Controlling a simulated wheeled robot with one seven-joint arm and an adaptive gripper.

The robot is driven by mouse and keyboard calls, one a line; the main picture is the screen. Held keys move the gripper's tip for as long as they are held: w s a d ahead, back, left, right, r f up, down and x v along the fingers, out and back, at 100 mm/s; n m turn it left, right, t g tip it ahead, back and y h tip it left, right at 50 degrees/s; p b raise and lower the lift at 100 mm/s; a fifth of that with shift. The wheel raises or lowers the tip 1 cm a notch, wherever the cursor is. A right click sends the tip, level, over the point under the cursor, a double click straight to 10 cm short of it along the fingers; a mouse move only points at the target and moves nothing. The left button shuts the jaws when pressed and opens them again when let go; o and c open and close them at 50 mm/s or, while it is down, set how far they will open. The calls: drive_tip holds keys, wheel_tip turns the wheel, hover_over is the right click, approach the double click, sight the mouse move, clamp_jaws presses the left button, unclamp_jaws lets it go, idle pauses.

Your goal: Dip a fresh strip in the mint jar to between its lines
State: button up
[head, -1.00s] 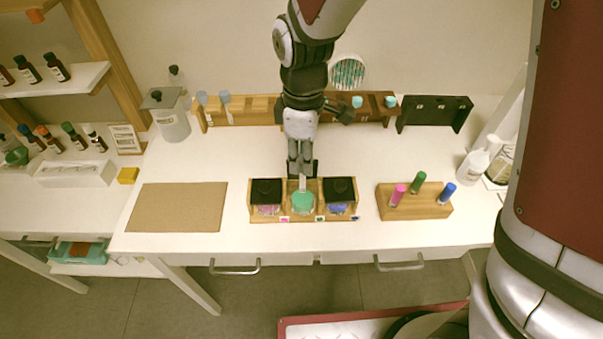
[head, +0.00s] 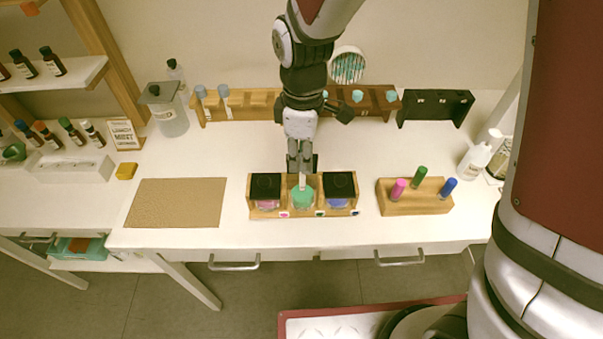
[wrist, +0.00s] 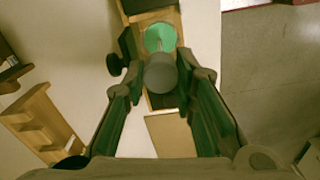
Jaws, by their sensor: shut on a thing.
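My gripper (head: 300,168) is above the middle of the small wooden jar rack (head: 281,212). It is shut on a pale strip (head: 302,181) with a grey round end (wrist: 160,73). The strip hangs down to the open mint jar (head: 303,198), which holds green liquid and also shows in the wrist view (wrist: 160,36). The strip's lower tip is at the jar's mouth or in it. I cannot see its lines or how deep it reaches.
A brown mat (head: 176,203) lies left of the rack. A wooden block (head: 415,205) with pink, green and blue capped vials stands right. Wooden racks, a black rack (head: 434,106) and a round cup of strips (head: 347,66) are behind. A dark object (head: 316,163) is beside my gripper.

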drive_tip(key=shift+f, duration=0.95)
idle(1.5)
drive_tip(key=shift+r, duration=0.1)
idle(0.6)
drive_tip(key=shift+r+p, duration=1.05)
drive_tip(key=shift+r, duration=1.95)
